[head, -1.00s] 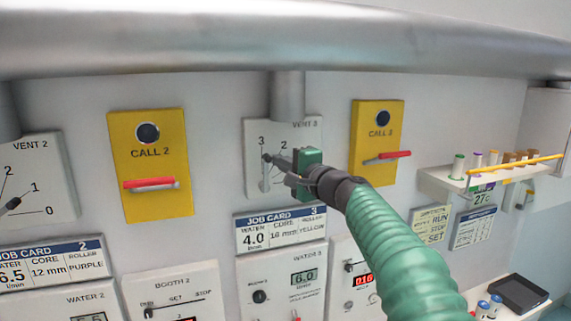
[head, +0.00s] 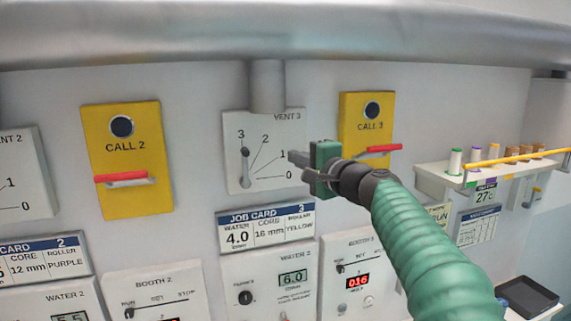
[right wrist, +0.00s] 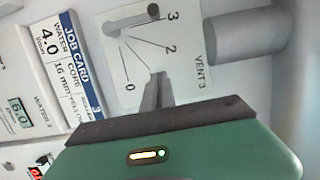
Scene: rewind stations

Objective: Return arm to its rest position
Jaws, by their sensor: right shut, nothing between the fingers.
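My right gripper (head: 291,157) is shut and empty, in front of the right edge of the VENT 3 panel (head: 232,131). The panel's lever (head: 245,167) stands upright, pointing at 3, to the left of my fingertips and apart from them. In the right wrist view, the shut fingers (right wrist: 155,78) overlap the panel's edge near the 0 and 2 marks, and the lever (right wrist: 138,19) lies along the 3 mark. My green right arm reaches in from the lower right. My left gripper is not in view.
The yellow CALL 3 box (head: 352,106) with its red handle (head: 378,150) is just right of my gripper. A thick grey pipe (head: 300,38) crosses above. JOB CARD 3 (head: 265,228) is below VENT 3.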

